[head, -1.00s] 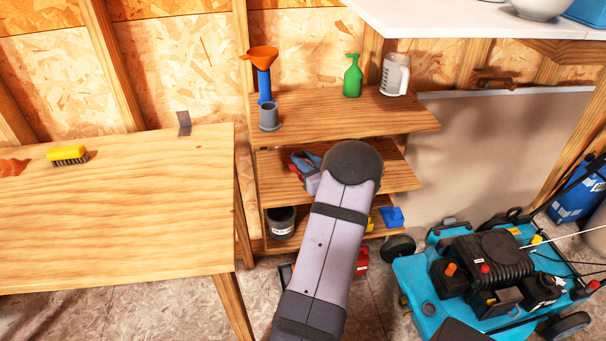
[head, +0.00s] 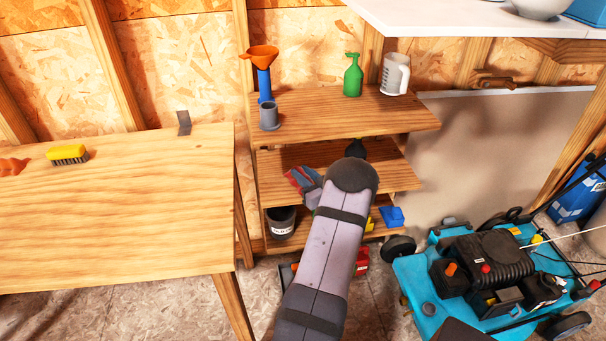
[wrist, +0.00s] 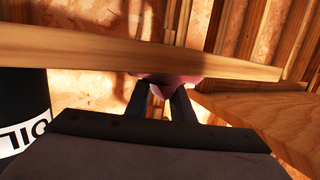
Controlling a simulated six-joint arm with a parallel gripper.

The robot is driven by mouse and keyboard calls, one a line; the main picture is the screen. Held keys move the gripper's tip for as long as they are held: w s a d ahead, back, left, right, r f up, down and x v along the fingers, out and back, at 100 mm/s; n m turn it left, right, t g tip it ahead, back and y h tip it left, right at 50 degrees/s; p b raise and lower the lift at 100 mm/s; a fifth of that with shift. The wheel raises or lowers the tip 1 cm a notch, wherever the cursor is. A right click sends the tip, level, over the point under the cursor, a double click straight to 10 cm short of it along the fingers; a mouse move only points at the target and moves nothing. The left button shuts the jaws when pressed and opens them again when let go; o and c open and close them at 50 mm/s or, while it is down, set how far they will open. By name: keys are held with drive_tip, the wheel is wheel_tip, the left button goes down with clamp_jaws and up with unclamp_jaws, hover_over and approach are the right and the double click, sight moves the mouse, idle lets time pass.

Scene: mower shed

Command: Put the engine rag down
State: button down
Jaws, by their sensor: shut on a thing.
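The engine rag looks like a small red bundle in the head view (head: 298,180), by the left part of the middle shelf (head: 325,154). In the wrist view a dark pink piece of it (wrist: 168,79) shows at my fingertips, partly cut off by a wooden board. My gripper (wrist: 160,95) is shut on the rag. In the head view my forearm covers much of the gripper and the shelf's front. I cannot tell whether the rag touches the shelf.
A dark bucket (head: 281,222) stands on the lower shelf; its label shows in the wrist view (wrist: 22,125). A black object (head: 355,149) stands behind my arm. A blue item (head: 392,216) lies at lower right. The top shelf (head: 330,115) overhangs; a mower (head: 480,270) is right.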

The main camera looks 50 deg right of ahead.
drive_tip(key=shift+f, duration=0.2)
drive_tip(key=c, duration=1.5)
unclamp_jaws()
drive_tip(key=shift+c, duration=0.2)
drive_tip(key=shift+r, duration=0.1)
drive_tip(key=shift+r, duration=0.2)
drive_tip(key=v, duration=1.2)
